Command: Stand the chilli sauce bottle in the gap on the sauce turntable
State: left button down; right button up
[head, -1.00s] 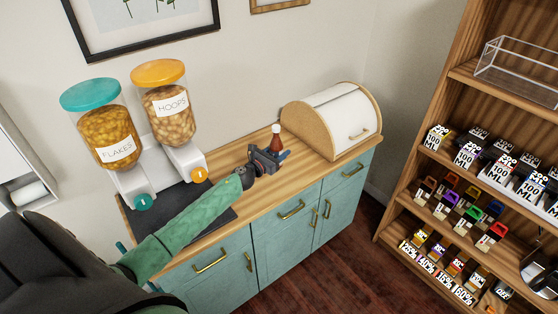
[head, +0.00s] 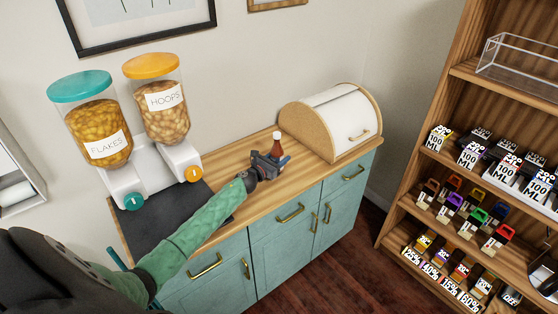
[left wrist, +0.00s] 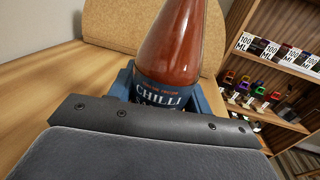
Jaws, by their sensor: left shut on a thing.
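The chilli sauce bottle (head: 277,143) is red-brown with a white cap and a dark blue label. It stands upright over the wooden counter in front of the bread bin. My left gripper (head: 272,162) is shut on it low down. In the left wrist view the bottle (left wrist: 172,50) fills the middle, its label reading CHILLI, with blue finger pads (left wrist: 165,92) on both sides. The bottle's base is hidden, so I cannot tell whether it touches the counter. The sauce turntable is not visible in these frames. My right gripper is not in view.
A bread bin (head: 335,118) stands just behind and right of the bottle. Two cereal dispensers (head: 92,130) and a dark mat (head: 165,218) are at the left. The teal cabinet (head: 285,235) has the wooden counter on top. A stocked shelf unit (head: 440,105) stands at the right.

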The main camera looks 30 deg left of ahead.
pick_arm(q)
jog(key=shift+r, duration=0.15)
dwell(0.3)
jog(key=c, duration=0.6)
grip_release()
jog(key=shift+c, duration=0.2)
